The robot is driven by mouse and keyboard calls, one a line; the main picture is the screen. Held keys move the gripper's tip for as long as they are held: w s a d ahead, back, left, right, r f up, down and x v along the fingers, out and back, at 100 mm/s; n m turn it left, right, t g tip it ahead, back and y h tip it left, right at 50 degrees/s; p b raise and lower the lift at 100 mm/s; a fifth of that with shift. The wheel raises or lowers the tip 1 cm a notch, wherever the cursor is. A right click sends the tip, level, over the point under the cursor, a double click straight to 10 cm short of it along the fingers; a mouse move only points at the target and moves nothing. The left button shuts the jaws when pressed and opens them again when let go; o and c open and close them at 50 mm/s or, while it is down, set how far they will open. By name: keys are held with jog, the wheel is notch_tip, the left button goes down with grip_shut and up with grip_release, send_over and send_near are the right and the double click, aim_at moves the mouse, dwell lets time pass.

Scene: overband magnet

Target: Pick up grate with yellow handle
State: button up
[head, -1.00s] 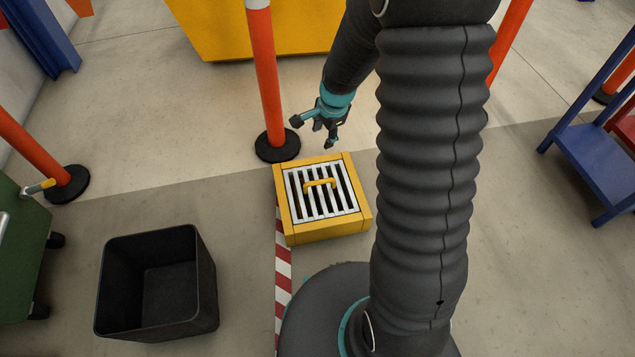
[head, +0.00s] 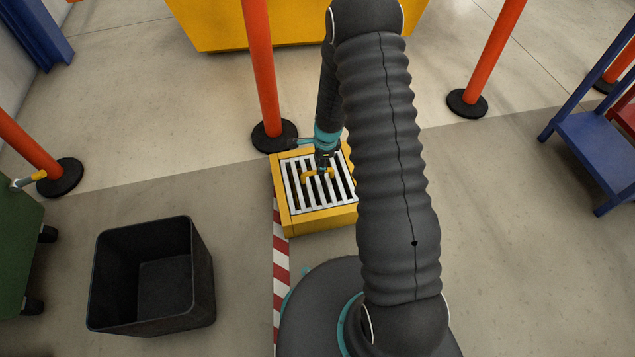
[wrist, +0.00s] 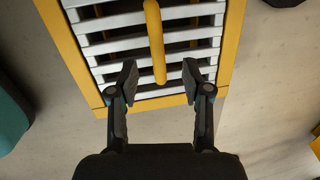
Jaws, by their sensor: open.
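The grate (head: 308,195) has pale metal bars and a yellow handle (head: 311,174) across its middle. It lies in a yellow square frame (head: 322,220) on the floor. In the wrist view the grate (wrist: 110,22) fills the upper middle, and the handle (wrist: 154,42) runs up and down the picture between the line of my two fingers. My gripper (wrist: 160,80) is open and empty, with one finger on each side of the handle's near end. In the head view my gripper (head: 322,160) is just over the handle, partly hidden by its own wrist. I cannot tell its exact height above the bars.
A black open bin (head: 150,322) stands at the left. Orange posts (head: 262,70) on black bases stand behind the frame, one close to it. A yellow container (head: 220,30) is at the back, and a blue shelf (head: 600,145) is at the right. Floor between bin and frame is clear.

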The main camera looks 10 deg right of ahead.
aim_at(318, 177)
jog(key=shift+w+a+f+b, duration=0.15)
jog(key=shift+f+b, duration=0.35)
jog(key=shift+f, duration=1.1)
jog(key=shift+w+a+f+b, duration=0.15)
jog(key=shift+f+b, duration=0.35)
jog(key=shift+f, duration=1.1)
jog(key=shift+f, duration=0.25)
jog(key=shift+c, duration=0.3)
grip_shut()
